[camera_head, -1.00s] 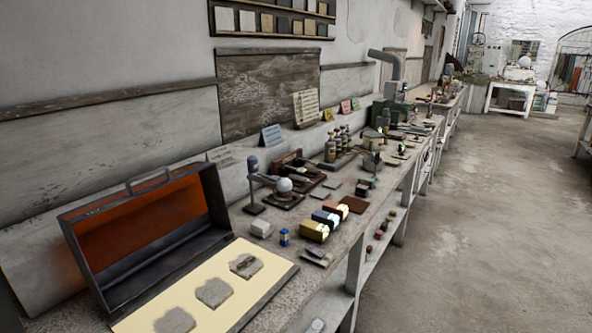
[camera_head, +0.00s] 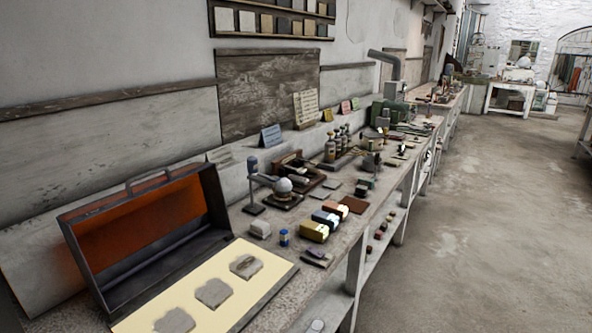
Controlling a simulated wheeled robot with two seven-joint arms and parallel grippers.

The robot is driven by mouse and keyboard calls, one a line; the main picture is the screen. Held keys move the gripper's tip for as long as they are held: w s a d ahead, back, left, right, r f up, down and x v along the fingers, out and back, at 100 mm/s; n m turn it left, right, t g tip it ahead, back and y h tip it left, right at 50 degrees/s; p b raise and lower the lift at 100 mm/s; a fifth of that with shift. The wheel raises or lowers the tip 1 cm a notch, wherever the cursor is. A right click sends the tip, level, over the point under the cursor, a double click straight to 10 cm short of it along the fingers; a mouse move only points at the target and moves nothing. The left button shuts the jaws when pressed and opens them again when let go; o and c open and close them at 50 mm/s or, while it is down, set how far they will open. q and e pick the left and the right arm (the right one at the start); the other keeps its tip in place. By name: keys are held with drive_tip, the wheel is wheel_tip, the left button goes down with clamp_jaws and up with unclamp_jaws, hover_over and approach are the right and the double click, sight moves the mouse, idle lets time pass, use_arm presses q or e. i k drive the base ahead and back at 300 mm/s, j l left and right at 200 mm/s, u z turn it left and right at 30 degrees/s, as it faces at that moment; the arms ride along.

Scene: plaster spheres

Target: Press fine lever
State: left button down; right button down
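I cannot pick out a fine lever with certainty; the parts on the bench are small at this distance. A green machine (camera_head: 390,114) with a grey pipe stands far along the bench against the wall. Nearer, a white sphere (camera_head: 283,186) sits on a dark stand beside a small grey upright device (camera_head: 253,185). Neither of my grippers shows in the head view.
The long workbench (camera_head: 340,240) runs along the left wall. An open case (camera_head: 150,235) with an orange inside and a cream board (camera_head: 265,285) with flat grey pieces lie at its near end. Coloured blocks (camera_head: 315,231) stand near the edge. The floor (camera_head: 480,240) at right is clear.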

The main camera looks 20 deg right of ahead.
sight(302, 170)
drive_tip(key=i+l+u, duration=0.1)
drive_tip(key=l, duration=0.2)
drive_tip(key=i+l+u, duration=0.1)
drive_tip(key=l, duration=0.25)
drive_tip(key=i+l+u, duration=0.1)
drive_tip(key=i+l, duration=0.2)
drive_tip(key=l, duration=0.35)
drive_tip(key=i+l+u, duration=0.15)
drive_tip(key=l, duration=0.2)
